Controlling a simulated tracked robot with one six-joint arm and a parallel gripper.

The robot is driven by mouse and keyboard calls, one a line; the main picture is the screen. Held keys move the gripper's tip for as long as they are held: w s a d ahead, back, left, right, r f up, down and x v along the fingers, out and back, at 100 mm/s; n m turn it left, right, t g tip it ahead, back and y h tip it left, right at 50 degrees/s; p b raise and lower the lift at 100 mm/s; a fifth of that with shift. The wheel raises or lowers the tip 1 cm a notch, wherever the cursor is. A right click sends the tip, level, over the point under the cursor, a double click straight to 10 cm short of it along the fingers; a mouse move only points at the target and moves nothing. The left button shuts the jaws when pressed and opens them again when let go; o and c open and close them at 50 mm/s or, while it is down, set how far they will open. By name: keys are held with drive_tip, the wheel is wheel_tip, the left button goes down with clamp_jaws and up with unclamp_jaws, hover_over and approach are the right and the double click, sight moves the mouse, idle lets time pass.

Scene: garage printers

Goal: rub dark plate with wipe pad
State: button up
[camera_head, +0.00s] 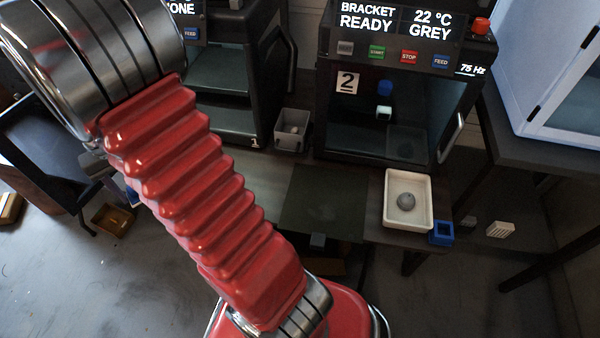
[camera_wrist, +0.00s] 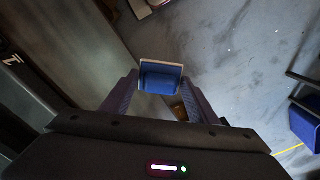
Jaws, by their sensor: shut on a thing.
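My gripper (camera_wrist: 160,82) is shut on a blue wipe pad (camera_wrist: 162,80) with a pale edge, held between the two fingers in the wrist view. A bare floor shows beyond the pad. In the head view my red arm covers the gripper and the pad. A flat dark plate (camera_head: 322,203) lies at the front of the bench, right of my arm, with a faint lighter smudge on it. I cannot make out that plate for certain in the wrist view.
Printer 2 (camera_head: 347,83) reads "BRACKET READY"; printer 1 (camera_head: 254,142) stands left. A white tray (camera_head: 393,222) holds a grey lump, beside a small blue box (camera_head: 441,233). A grey bin (camera_head: 291,140) stands between the printers. A white cabinet (camera_head: 540,90) is at the right.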

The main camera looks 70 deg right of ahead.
drive_tip(key=w+a+n, duration=0.3)
drive_tip(key=w+a, duration=0.1)
drive_tip(key=a, duration=0.5)
drive_tip(key=w+a+r+n, duration=0.1)
drive_tip(key=w+a+n, duration=0.3)
drive_tip(key=a, duration=0.4)
drive_tip(key=shift+w+a+r, duration=0.15)
drive_tip(key=shift+w+a, duration=0.25)
drive_tip(key=shift+w, duration=0.15)
